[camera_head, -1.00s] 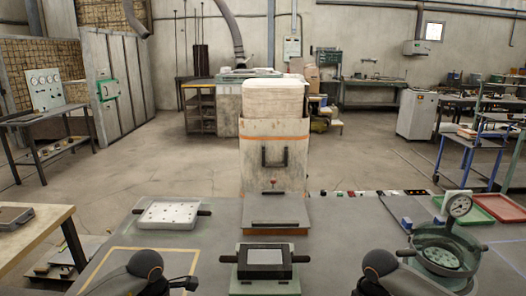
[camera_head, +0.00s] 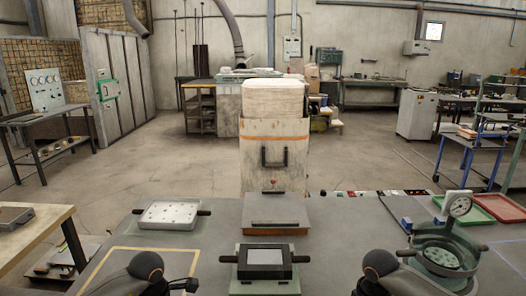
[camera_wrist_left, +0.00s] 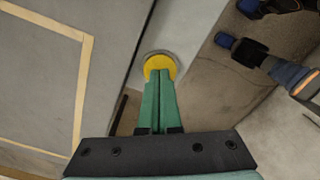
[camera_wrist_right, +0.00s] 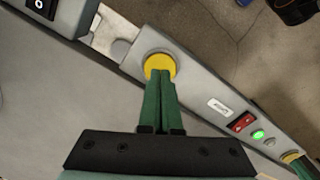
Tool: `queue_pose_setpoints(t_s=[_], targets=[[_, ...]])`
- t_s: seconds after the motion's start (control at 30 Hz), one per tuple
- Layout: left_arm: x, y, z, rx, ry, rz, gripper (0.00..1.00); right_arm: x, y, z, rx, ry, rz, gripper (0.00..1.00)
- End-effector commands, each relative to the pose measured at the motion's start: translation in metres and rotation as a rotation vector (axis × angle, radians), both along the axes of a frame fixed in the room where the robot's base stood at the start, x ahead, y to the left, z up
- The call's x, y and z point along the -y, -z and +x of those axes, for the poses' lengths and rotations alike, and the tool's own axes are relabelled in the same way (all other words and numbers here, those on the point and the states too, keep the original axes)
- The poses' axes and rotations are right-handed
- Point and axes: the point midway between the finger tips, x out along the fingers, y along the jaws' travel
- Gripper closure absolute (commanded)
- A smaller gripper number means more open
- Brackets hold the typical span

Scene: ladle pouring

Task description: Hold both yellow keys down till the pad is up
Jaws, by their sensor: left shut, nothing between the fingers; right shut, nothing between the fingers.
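In the left wrist view a round yellow key (camera_wrist_left: 159,60) sits on a pale base, and my left gripper (camera_wrist_left: 160,76) is shut with its green fingertips over it. In the right wrist view a second yellow key (camera_wrist_right: 158,60) sits on a grey console, and my right gripper (camera_wrist_right: 160,77) is shut with its fingertips over it. Both tips seem to touch the keys; how far each is pressed cannot be told. In the head view a light grey square pad (camera_head: 265,257) fills most of a dark-framed block with side handles. The keys are not visible there.
A white plate with holes (camera_head: 168,214) lies at the left and a round green vessel with a gauge (camera_head: 445,255) stands at the right. A grey lidded block (camera_head: 275,211) is behind the pad. The right console carries a red switch (camera_wrist_right: 241,122) and a green light (camera_wrist_right: 258,134).

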Motion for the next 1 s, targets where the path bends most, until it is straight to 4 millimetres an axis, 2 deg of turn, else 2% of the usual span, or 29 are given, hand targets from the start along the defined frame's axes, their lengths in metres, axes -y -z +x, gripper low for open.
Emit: queue_pose_setpoints(t_s=[0.5, 1.0], targets=[[0.0002, 0.011, -0.0003, -0.001, 0.0, 0.0, 1.0, 0.0, 0.0, 0.0, 0.0, 0.0, 0.0, 1.0], [0.0002, 0.0108, -0.0003, -0.001, 0.0, 0.0, 1.0, -0.0003, 0.0082, -0.0001, -0.001, 0.0, 0.0, 1.0]])
